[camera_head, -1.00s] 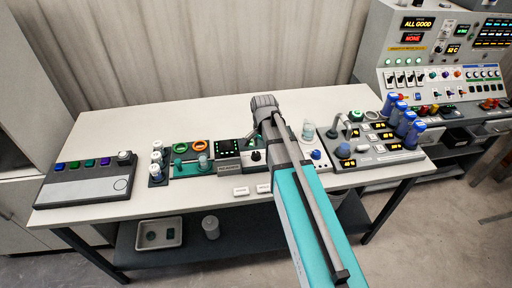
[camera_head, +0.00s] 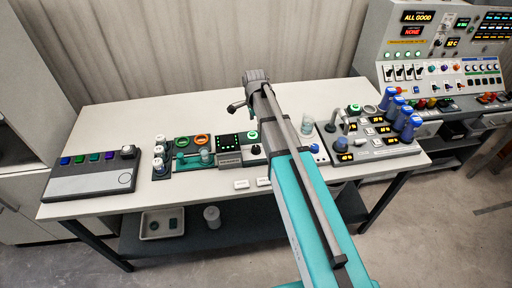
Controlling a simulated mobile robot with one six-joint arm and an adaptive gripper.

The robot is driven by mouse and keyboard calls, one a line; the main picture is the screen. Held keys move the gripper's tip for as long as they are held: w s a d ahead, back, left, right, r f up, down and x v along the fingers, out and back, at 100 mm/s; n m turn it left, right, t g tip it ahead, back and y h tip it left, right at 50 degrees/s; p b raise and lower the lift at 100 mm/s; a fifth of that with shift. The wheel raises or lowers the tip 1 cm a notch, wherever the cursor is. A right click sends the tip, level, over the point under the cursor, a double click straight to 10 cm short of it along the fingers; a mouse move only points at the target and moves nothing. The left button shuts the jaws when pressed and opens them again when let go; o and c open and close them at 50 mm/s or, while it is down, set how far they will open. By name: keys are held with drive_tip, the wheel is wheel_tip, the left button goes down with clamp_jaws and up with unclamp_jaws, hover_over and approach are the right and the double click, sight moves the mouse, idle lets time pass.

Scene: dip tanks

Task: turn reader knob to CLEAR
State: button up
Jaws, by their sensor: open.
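The reader (camera_head: 229,142) is a dark panel with green dots, in the middle of the table. A small dark knob (camera_head: 255,149) stands at its right side, with a green-lit round part (camera_head: 252,135) just behind it. The knob's pointer and any CLEAR mark are too small to read. My gripper (camera_head: 236,107) shows as a small dark shape left of my wrist. It is open and empty, above the table behind the reader, apart from the knob. My arm covers the table just right of the knob.
Two small white labels (camera_head: 241,184) lie in front of the reader. A tray with green and orange rings (camera_head: 194,141) stands to its left, beside white-capped bottles (camera_head: 159,163). A grey panel with blue bottles (camera_head: 372,145) stands right of my arm. The table's back left is clear.

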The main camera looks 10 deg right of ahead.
sight(256, 147)
drive_tip(key=shift+f, duration=0.15)
drive_tip(key=f+b, duration=1.3)
drive_tip(key=shift+s+f+b, duration=0.2)
drive_tip(key=shift+b, duration=0.1)
idle(0.4)
drive_tip(key=c, duration=1.1)
